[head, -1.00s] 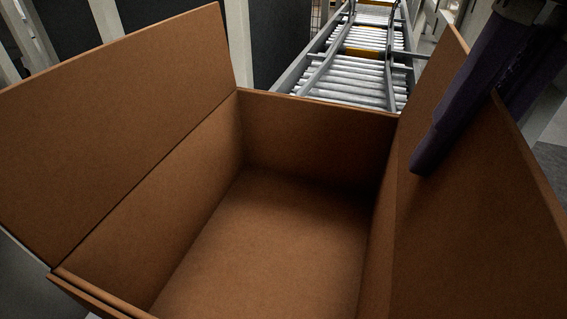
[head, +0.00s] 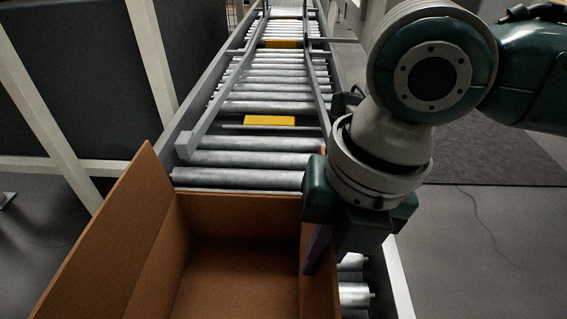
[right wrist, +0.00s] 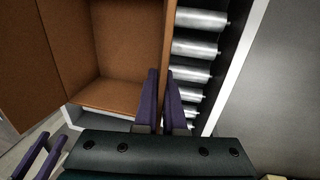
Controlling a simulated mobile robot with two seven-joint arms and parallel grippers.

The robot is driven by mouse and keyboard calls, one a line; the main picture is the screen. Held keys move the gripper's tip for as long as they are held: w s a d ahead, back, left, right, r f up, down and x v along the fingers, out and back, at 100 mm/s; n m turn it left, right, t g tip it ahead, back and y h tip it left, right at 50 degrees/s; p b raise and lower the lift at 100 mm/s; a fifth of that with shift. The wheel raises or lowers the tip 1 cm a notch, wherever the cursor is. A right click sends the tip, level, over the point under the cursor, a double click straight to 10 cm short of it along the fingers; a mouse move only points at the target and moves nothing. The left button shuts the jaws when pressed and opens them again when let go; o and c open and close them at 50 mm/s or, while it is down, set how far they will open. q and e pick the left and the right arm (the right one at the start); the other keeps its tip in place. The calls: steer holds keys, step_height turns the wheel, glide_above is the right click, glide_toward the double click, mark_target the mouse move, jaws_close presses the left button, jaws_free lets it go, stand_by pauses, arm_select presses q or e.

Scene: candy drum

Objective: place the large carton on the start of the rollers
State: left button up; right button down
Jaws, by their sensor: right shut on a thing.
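The large carton (head: 240,218) is brown, open at the top and empty where I see inside. It is at the bottom of the head view, at the near end of the rollers (head: 250,158), with rollers also showing along its right side. Its underside is hidden. My right gripper (head: 316,250) is shut on the carton's right wall. In the right wrist view its purple fingers (right wrist: 161,75) lie on either side of that wall, and the carton (right wrist: 125,45) is left of the rollers (right wrist: 200,48). My left gripper (right wrist: 38,158) shows at that view's lower left, fingers apart, nothing seen between them.
Grey guide rails (head: 213,108) narrow above the rollers beyond the carton. Yellow pieces (head: 270,121) sit between rollers. A pale frame with dark panels (head: 75,75) stands left of the line. Floor with a dark mat (head: 490,155) is open at right.

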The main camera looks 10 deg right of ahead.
steer(key=shift+f, duration=0.5)
steer(key=c, duration=1)
jaws_free()
steer(key=shift+r, duration=0.55)
step_height(320, 180, up, 11)
steer(key=d+p, duration=0.2)
steer(key=shift+s, duration=0.3)
